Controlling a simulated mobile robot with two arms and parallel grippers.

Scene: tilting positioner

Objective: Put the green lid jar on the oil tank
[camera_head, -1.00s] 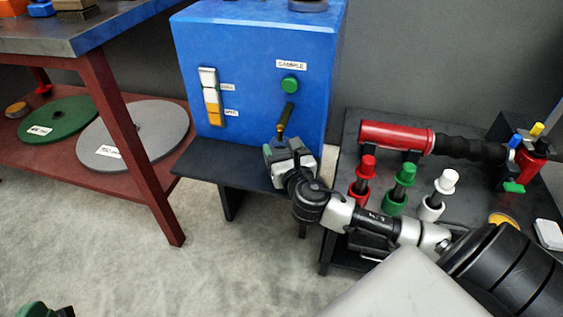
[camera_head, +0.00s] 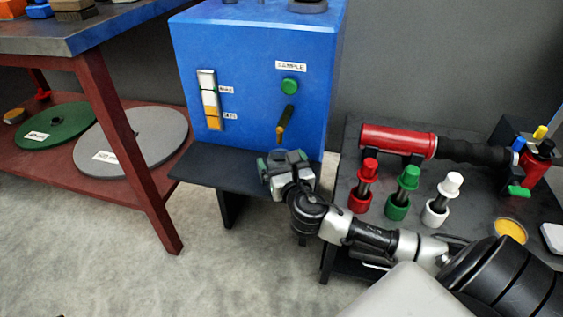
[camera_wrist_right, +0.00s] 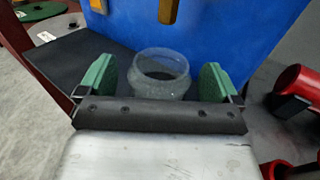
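The blue oil tank (camera_head: 250,75) stands in the middle of the head view, with a "SAMPLE" label, a green button and a brass-coloured spout (camera_head: 281,130) on its front. A clear glass jar (camera_wrist_right: 162,72) stands with its mouth open at the tank's front, by the spout; no green lid shows on it. My right gripper (camera_head: 284,157) is low in front of the tank. In the right wrist view its green fingers stand apart on both sides of the jar, with gaps visible between. The jar is hard to make out in the head view. My left gripper is not in view.
A dark shelf (camera_head: 205,170) juts out below the tank. The black table (camera_head: 465,225) at right holds red, green and white-capped holders, a red cylinder (camera_head: 395,138) and a yellow disc (camera_head: 511,231). A red-legged bench (camera_head: 125,145) stands at left, with discs on its lower shelf.

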